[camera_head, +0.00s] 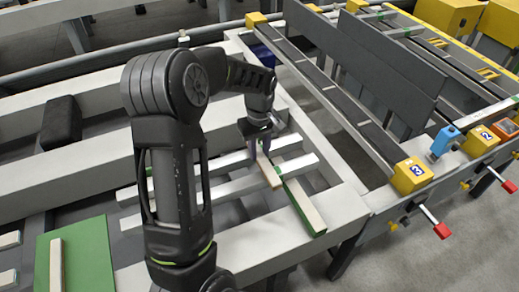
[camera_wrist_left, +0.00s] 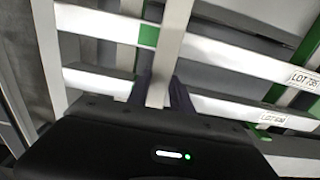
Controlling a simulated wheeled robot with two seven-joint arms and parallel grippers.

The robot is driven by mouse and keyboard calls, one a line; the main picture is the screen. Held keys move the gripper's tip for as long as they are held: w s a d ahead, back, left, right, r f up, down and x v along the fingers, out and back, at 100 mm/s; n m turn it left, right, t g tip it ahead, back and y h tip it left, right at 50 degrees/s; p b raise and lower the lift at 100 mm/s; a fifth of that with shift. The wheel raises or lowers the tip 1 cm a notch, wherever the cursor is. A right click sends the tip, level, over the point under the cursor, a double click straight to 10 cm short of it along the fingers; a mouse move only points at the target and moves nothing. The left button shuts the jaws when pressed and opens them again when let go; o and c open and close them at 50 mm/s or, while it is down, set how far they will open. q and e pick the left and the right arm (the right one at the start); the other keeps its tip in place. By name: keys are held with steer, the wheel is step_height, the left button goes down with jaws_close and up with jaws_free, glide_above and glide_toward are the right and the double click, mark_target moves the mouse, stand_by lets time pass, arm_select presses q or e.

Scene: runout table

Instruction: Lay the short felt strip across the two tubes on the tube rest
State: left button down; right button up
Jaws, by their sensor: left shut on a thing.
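My left gripper (camera_head: 262,142) is shut on a short pale strip (camera_head: 270,174), which matches the felt strip. The strip points toward the front of the table in the head view. Two pale square tubes, a back one (camera_head: 225,163) and a front one (camera_head: 235,189), lie side by side on the tube rest, whose green bearer (camera_head: 317,231) shows at right. The strip's free end overlaps the front tube in view; I cannot tell whether it touches. The left wrist view shows the strip (camera_wrist_left: 173,40) between the fingers, crossing over both tubes. My right gripper is not seen.
A green mat (camera_head: 92,250) with a pale strip (camera_head: 56,268) lies at front left. A black block (camera_head: 62,122) sits on a beam at left. At right are a rail, yellow blocks (camera_head: 411,175), a blue part (camera_head: 445,140) and red-tipped levers (camera_head: 441,230).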

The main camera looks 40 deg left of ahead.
mark_target(259, 154)
arm_select(q)
steer(key=shift+f+b, duration=0.45)
steer(key=shift+f, duration=0.15)
steer(key=c, duration=1.1)
jaws_free()
steer(key=shift+o, duration=0.2)
steer(key=shift+r, duration=0.1)
steer(key=shift+r+b, duration=0.5)
steer(key=shift+r, duration=3.35)
